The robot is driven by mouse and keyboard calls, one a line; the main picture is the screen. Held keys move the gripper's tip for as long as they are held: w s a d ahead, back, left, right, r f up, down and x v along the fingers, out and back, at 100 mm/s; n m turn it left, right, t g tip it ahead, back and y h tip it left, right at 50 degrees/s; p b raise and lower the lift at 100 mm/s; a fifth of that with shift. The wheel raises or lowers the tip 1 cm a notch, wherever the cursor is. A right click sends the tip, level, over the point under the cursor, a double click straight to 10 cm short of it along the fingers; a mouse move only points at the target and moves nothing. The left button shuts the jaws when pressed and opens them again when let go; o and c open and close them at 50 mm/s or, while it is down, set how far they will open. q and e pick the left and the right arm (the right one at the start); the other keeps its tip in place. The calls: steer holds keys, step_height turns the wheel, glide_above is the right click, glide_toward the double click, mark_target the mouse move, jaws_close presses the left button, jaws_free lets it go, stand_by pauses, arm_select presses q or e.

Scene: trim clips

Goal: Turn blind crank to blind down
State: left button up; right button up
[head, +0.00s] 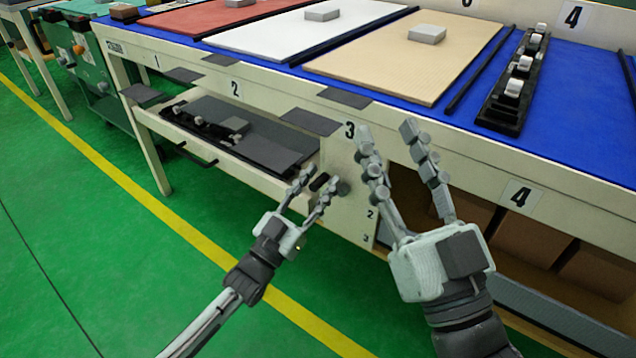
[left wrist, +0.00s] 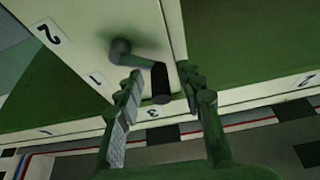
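The crank sits on the pale end panel (head: 345,215) under the table. Its grey hub (head: 341,187) and dark handle (head: 318,182) show in the head view. In the left wrist view, the hub (left wrist: 121,47) is joined to the dark cylindrical handle (left wrist: 160,84). My left gripper (head: 314,187) is open at the crank, its fingers on either side of the handle with visible gaps; it also shows in the left wrist view (left wrist: 162,88). My right gripper (head: 390,140) is open and empty, in front of the table edge. I cannot identify the blind itself.
The blue tabletop (head: 585,150) holds red, white and tan boards (head: 395,65) with grey blocks, and a black clip rail (head: 515,85). A lower shelf (head: 215,155) holds dark parts left of the crank. Brown boxes (head: 535,235) stand under the table. The green floor is clear.

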arm_select(q)
steer(key=shift+c, duration=0.5)
steer(key=shift+y, duration=0.3)
jaws_close()
steer(key=shift+s+f+m, duration=0.1)
steer(key=shift+f+m, duration=0.1)
steer(key=shift+m, duration=0.1)
